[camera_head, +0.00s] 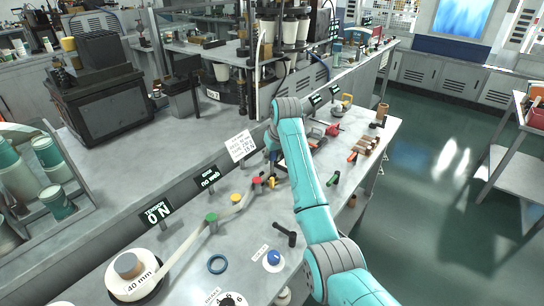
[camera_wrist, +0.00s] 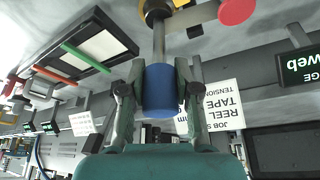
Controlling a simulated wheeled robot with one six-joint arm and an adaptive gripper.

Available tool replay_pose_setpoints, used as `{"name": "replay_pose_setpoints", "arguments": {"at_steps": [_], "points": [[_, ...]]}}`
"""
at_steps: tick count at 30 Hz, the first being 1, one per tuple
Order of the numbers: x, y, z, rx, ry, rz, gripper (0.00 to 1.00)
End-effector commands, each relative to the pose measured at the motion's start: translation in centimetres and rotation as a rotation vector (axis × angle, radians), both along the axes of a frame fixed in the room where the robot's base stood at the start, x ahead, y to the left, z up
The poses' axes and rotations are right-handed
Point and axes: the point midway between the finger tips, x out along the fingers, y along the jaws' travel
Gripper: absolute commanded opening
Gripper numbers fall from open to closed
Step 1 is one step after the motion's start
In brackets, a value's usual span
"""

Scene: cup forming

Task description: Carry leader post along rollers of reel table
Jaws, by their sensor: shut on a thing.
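My gripper (camera_wrist: 155,95) is shut on the blue grip of the leader post (camera_wrist: 159,85), whose grey shaft runs to a foot with a yellow part. In the head view my gripper (camera_head: 272,157) is just above the yellow part of the post (camera_head: 272,183), mostly hidden by my arm. A pale tape (camera_head: 185,243) runs from the white 40 mm reel (camera_head: 131,275) along the green roller (camera_head: 211,217) and yellow roller (camera_head: 236,198) to the red roller (camera_head: 257,181). The post is beyond the red roller, which also shows in the wrist view (camera_wrist: 236,11).
A tension display (camera_head: 157,216) and white card (camera_head: 241,146) line the back ledge. Red, green and brown items are to the right of my arm.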

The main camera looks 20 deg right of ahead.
Motion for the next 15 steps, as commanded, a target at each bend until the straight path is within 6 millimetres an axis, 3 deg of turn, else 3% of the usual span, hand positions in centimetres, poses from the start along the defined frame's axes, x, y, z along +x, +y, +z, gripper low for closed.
{"name": "replay_pose_setpoints", "arguments": {"at_steps": [15], "points": [[0.03,0.01,-0.56,0.000,-0.001,0.000,0.00]]}}
